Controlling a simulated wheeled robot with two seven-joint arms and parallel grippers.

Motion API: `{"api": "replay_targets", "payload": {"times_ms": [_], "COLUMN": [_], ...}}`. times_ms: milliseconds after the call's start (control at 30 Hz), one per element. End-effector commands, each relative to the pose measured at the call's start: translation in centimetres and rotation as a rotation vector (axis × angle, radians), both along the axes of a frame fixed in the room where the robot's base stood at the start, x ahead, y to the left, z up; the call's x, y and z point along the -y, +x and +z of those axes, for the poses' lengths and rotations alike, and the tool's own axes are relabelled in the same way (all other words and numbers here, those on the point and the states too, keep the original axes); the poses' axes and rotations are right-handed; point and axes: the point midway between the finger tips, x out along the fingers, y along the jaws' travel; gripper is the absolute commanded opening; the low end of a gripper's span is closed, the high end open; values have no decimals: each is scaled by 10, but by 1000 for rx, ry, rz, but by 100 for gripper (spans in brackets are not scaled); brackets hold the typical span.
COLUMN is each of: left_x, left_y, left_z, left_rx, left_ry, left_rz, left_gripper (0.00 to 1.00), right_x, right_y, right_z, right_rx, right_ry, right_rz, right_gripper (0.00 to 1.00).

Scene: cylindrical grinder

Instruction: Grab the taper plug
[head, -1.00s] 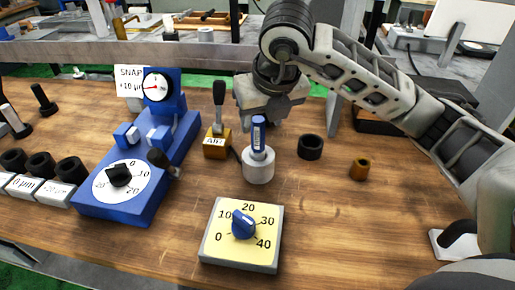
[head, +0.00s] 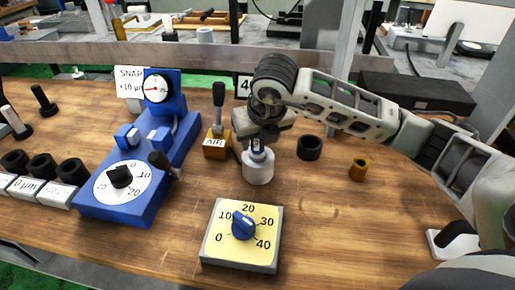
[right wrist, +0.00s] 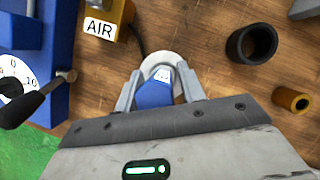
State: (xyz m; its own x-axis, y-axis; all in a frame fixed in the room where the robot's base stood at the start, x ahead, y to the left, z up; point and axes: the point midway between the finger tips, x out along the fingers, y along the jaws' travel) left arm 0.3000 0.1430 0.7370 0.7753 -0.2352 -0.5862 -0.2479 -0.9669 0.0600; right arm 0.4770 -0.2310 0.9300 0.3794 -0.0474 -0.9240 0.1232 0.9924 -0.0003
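The taper plug, with a blue handle and a pale label, stands upright in a white round holder (head: 258,170). In the head view only a small part of the plug (head: 257,145) shows under my right gripper (head: 258,142). In the right wrist view the blue handle (right wrist: 154,97) lies between the two fingers of the right gripper (right wrist: 160,75), with the white holder (right wrist: 158,60) beyond it. The fingers are apart, one on each side of the handle, with small gaps visible. My left gripper is not in view.
The AIR valve block (head: 217,145) with its upright lever stands close left of the holder. A black ring (head: 310,148) and a brass bushing (head: 359,168) stand to the right. A yellow dial box (head: 241,234) is in front, and the blue gauge unit (head: 140,180) is left.

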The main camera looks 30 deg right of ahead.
Motion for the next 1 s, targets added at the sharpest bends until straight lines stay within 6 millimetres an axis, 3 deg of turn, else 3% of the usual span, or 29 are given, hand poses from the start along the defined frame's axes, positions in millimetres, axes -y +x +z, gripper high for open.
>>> {"api": "replay_targets", "payload": {"times_ms": [33, 100, 133, 467, 1000], "left_x": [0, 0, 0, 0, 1], "left_y": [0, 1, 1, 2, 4], "left_z": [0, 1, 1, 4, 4], "left_rx": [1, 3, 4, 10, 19], "left_ry": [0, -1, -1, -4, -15], "left_rz": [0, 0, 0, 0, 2], "left_gripper": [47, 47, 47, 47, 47], "right_x": [0, 0, 0, 0, 0], "right_y": [0, 0, 0, 1, 1], "right_z": [0, 0, 1, 7, 94], "right_rx": [0, 0, 1, 7, 7], "right_ry": [0, 0, 0, 1, 2], "right_rz": [0, 0, 0, 0, -1], "right_gripper": [24, 5, 0, 0, 0]}}
